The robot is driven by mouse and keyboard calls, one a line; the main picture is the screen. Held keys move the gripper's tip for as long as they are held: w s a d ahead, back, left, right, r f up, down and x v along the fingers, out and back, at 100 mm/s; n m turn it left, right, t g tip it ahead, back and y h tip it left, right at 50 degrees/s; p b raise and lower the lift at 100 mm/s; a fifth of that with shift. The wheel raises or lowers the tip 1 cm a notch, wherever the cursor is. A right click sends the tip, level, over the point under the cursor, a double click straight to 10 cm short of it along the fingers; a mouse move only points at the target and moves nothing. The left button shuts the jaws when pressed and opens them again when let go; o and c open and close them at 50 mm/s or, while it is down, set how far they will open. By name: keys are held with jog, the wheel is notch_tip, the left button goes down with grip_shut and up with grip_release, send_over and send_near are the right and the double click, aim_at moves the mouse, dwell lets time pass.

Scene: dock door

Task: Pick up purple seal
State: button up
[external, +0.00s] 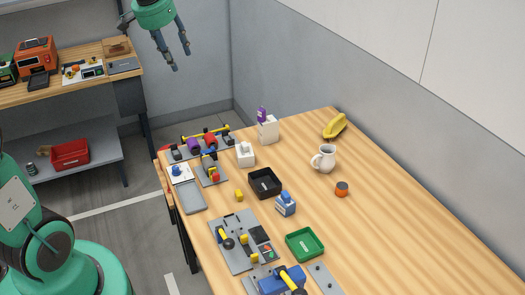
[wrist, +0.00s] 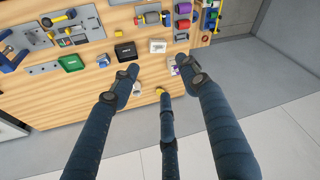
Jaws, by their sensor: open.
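A small upright purple piece (external: 262,114), which looks like the purple seal, stands in a white block-shaped holder (external: 268,131) at the back of the wooden table. In the wrist view the purple piece (wrist: 172,63) shows beside the tip of the right-hand finger, and the holder is partly hidden there. My gripper (external: 180,58) is open and empty, high above the floor to the left of the table's far end. In the wrist view its spread fingers (wrist: 158,78) overlap the table, with nothing between them.
A white block (external: 245,154), a black tray (external: 264,184) and a rack with purple and red rolls (external: 205,143) stand near the holder. Walls border the table's back and right.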

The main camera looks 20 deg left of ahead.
jog(key=w+d+f+p, duration=0.1)
jog(key=w, duration=0.5)
jog(key=w+d+f+p, duration=0.2)
jog(key=w, duration=0.5)
jog(key=m+g+p, duration=0.3)
jog(key=p, duration=0.4)
send_over(261, 110)
jog(key=s, duration=0.2)
notch_tip(261, 110, down, 22)
jog(key=shift+w+a+f, duration=0.2)
jog(key=shift+w+a, duration=0.05)
jog(key=shift+a, duration=0.1)
jog(key=shift+f, duration=0.1)
jog(key=shift+w+d+f+p, duration=0.1)
jog(key=shift+w+f, duration=0.1)
jog(key=shift+f, duration=1.2)
jog(key=shift+w+d+f+p, duration=0.1)
jog(key=shift+w+f+p, duration=0.1)
jog(key=shift+f, duration=1.15)
jog(key=shift+w+d+f+p, duration=0.1)
jog(key=shift+w+f, duration=0.1)
jog(key=shift+f, duration=1.2)
jog(key=shift+f, duration=0.1)
